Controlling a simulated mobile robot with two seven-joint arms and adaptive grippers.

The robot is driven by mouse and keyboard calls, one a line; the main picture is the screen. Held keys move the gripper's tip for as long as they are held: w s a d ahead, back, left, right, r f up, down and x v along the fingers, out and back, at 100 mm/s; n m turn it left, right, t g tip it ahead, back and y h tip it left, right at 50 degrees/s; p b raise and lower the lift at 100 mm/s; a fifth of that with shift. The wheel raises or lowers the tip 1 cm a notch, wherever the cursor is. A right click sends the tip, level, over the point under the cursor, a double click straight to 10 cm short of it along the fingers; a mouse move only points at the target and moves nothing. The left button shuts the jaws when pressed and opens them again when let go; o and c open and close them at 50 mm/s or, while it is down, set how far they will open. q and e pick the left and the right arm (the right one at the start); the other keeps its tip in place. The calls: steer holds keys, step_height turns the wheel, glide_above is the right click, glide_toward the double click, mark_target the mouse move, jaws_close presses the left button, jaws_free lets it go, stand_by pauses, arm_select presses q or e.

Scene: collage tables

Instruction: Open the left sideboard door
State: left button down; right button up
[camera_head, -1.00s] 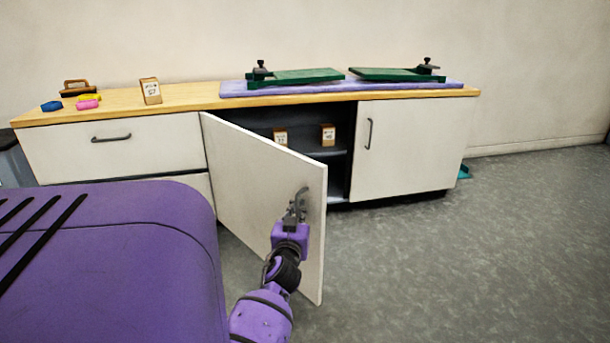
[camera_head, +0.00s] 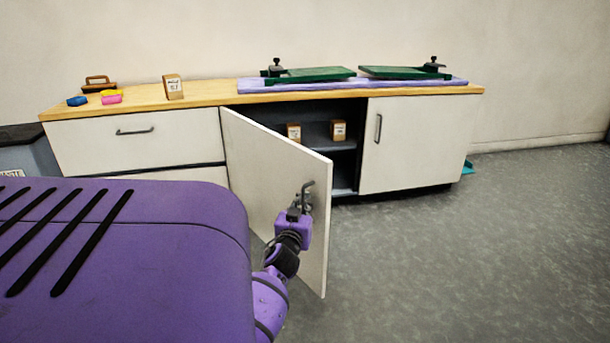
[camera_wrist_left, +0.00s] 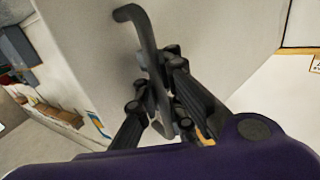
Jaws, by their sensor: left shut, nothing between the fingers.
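The left sideboard door (camera_head: 265,165) is white and stands wide open, swung out from the sideboard toward me. Its dark bar handle (camera_head: 308,192) is near the free edge. My left gripper (camera_head: 298,206) is at the handle, with its fingers shut. In the left wrist view the handle (camera_wrist_left: 143,35) runs down among the black fingers (camera_wrist_left: 165,108); I cannot tell whether they touch it. The right sideboard door (camera_head: 415,145) is closed. My right gripper is not in view.
The open compartment shows a shelf with two small boxes (camera_head: 338,130). The wooden top (camera_head: 205,98) carries green trays (camera_head: 318,74) on a purple mat, a box and small colored items. A drawer front (camera_head: 90,146) is closed at left. Grey floor (camera_head: 450,260) is free at right.

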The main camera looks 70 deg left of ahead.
arm_select(q)
steer(key=c, duration=2.5)
jaws_free()
steer(key=shift+w+d, duration=0.6)
steer(key=shift+w, duration=0.05)
steer(key=o, duration=0.4)
steer(key=shift+w+d, duration=0.15)
steer(key=shift+s+a, duration=0.3)
steer(key=shift+v, duration=3.75)
steer(key=shift+c, duration=0.5)
